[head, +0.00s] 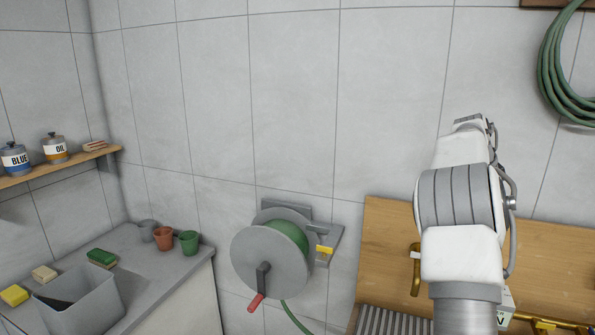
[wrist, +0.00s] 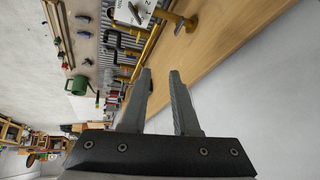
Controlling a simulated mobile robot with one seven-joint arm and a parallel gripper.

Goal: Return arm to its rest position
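In the head view my arm rises in front of the wall at the right, bent, with grey and white links. My gripper is hidden behind the arm there. In the wrist view my gripper (wrist: 160,95) shows two dark fingers standing apart with nothing between them. Beyond the fingertips lie a wooden board (wrist: 235,50) and a brass-coloured fitting (wrist: 180,22), both apart from the fingers as far as I can tell.
A hose reel (head: 270,255) with a red-handled crank hangs on the wall. A coiled green hose (head: 565,75) hangs upper right. A grey counter (head: 180,275) holds a grey bin (head: 95,300), sponges and cups. A shelf (head: 60,168) carries cans at left. The middle wall is clear.

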